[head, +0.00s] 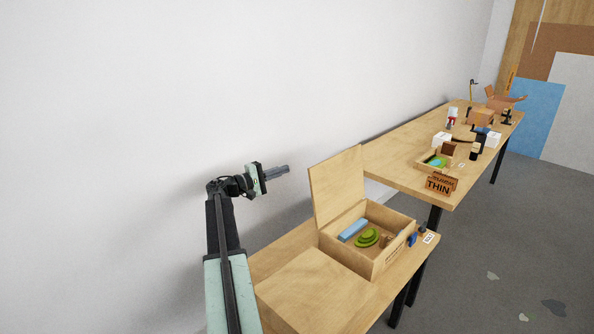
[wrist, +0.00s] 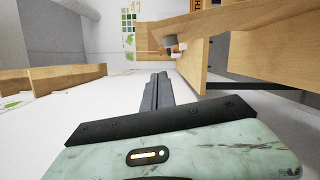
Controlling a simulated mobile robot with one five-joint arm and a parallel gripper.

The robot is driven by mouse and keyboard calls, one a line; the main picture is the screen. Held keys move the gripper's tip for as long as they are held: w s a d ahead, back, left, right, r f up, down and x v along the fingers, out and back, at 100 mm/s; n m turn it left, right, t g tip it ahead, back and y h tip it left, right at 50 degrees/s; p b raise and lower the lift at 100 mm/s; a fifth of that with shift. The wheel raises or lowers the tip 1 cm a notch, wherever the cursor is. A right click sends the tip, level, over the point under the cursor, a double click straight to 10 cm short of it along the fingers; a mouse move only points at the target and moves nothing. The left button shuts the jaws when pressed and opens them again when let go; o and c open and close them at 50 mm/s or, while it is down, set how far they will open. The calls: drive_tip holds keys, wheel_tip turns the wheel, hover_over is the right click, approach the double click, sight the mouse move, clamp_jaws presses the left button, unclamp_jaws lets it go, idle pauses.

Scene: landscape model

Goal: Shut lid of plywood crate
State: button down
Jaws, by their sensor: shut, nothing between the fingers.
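The plywood crate (head: 371,265) stands on the near table with its lid (head: 338,186) raised, close to upright, hinged at its left side. Inside the crate lie a blue block (head: 353,230), a green stepped piece (head: 367,238) and some small brown items. My gripper (head: 287,169) is shut and empty. In the head view it appears left of the raised lid, at about the height of its upper part, apart from it. The wrist view shows my shut fingers (wrist: 155,92) pointing away, with wooden surfaces around; which one is the lid, I cannot tell.
A plain wooden surface (head: 315,292) lies in front of the crate. Small blue and dark items and a white tag (head: 428,237) sit right of it. A farther table (head: 400,170) holds a sign (head: 438,186), a tray and several items. A white wall (head: 150,90) runs behind.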

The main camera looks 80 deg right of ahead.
drive_tip(key=s+d+r+p, duration=0.1)
drive_tip(key=s+d, duration=0.3)
drive_tip(key=s, duration=0.5)
drive_tip(key=shift+s+d+r, duration=0.15)
drive_tip(key=shift+s+d, duration=0.1)
drive_tip(key=shift+d, duration=0.1)
drive_tip(key=shift+s, duration=0.1)
